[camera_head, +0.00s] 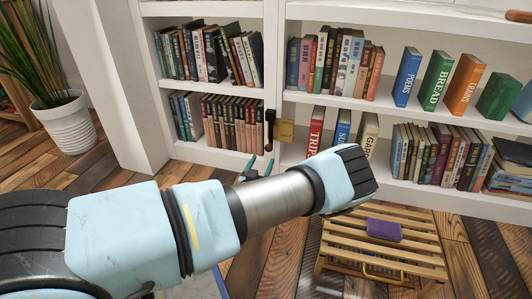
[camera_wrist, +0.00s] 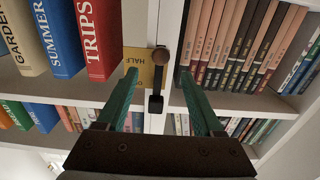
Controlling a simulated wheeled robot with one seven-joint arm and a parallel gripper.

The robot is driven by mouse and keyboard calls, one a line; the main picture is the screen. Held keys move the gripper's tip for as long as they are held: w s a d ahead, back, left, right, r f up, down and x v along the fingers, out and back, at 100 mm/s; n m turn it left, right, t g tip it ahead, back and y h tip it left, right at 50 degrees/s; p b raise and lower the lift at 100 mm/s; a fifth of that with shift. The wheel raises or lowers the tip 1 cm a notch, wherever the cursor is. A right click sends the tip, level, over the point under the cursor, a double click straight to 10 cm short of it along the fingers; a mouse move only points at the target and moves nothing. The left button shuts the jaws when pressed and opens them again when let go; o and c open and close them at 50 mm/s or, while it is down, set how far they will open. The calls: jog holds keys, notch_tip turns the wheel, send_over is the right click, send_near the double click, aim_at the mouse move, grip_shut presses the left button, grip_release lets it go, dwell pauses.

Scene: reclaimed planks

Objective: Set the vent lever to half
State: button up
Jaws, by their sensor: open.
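The vent lever (camera_head: 269,133) is a dark bar on the white upright between two bookcase bays. In the wrist view the lever (camera_wrist: 158,78) ends in a brown round knob and has a dark block at its other end. A yellow plate (camera_head: 284,131) is beside it; in the wrist view the plate (camera_wrist: 131,70) reads HALF, with other lettering partly hidden. My gripper (camera_head: 257,163) has teal fingers, open and empty, just below the lever in the head view. In the wrist view the lever shows between the fingers (camera_wrist: 158,76); contact cannot be told.
Book rows flank the lever, with TRIPS (camera_head: 315,131) at right and pinkish-brown books (camera_head: 228,122) at left. A slatted wooden stand (camera_head: 342,240) with a purple object (camera_head: 384,229) is on the floor at right. A potted plant (camera_head: 67,122) stands at far left.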

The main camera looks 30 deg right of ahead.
aim_at(268, 149)
jog(key=b+x, duration=0.3)
jog(key=x, duration=0.5)
jog(key=shift+w+d+f+b, duration=0.15)
jog(key=shift+w+d+b, duration=0.05)
jog(key=shift+b, duration=0.15)
jog(key=shift+w+d, duration=0.4)
grip_shut()
dwell(0.6)
